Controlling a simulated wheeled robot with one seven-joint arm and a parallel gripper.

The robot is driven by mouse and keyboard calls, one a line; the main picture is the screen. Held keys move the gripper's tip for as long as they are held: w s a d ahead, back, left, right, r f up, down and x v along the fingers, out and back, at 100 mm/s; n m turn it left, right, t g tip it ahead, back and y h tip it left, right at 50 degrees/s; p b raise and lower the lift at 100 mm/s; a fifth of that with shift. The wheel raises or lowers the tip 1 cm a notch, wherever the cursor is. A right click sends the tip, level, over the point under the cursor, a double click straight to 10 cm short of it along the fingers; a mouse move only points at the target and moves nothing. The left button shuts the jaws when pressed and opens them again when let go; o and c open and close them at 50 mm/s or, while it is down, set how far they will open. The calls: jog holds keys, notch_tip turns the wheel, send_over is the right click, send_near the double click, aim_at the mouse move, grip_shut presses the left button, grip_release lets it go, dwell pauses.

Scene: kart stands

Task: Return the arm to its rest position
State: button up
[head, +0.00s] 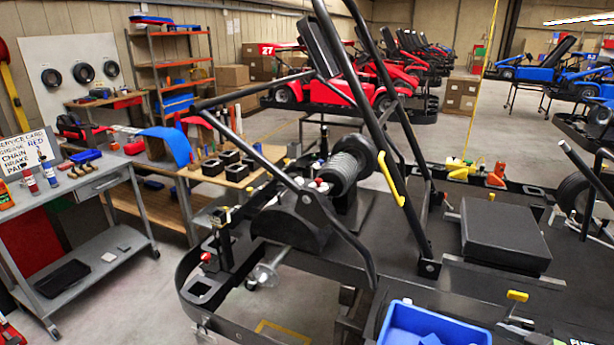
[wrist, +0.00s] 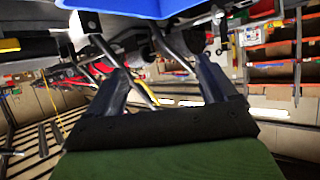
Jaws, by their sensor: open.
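My gripper (wrist: 162,72) shows in the wrist view with its two dark fingers spread apart. Nothing is held between them. A green surface fills the bottom of that view below the dark gripper body; I cannot tell what it is. The wrist picture looks turned over, with shelves and the blue bin (wrist: 135,6) near its top edge. I cannot tell how far the gripper is from the bin. My gripper and arm are not visible in the head view, so the arm's whole pose is hidden.
In the head view a black kart frame (head: 300,225) with upright bars fills the middle. A blue bin (head: 432,322) is at the bottom edge. A grey cart (head: 95,262) stands left, a wooden workbench (head: 185,172) behind it. Open floor lies between cart and kart.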

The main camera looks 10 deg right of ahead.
jog(key=w+a+r+g, duration=0.2)
jog(key=a+r+g, duration=0.1)
jog(key=a, duration=0.7)
jog(key=w+a+r+g, duration=0.2)
jog(key=a+r+g, duration=0.15)
jog(key=a, duration=0.65)
jog(key=s+a+r+m+h, duration=0.3)
jog(key=s+a, duration=0.5)
jog(key=s, duration=0.4)
jog(key=shift+s+r+h, duration=0.15)
jog(key=shift+s+h, duration=0.25)
jog(key=shift+h, duration=0.1)
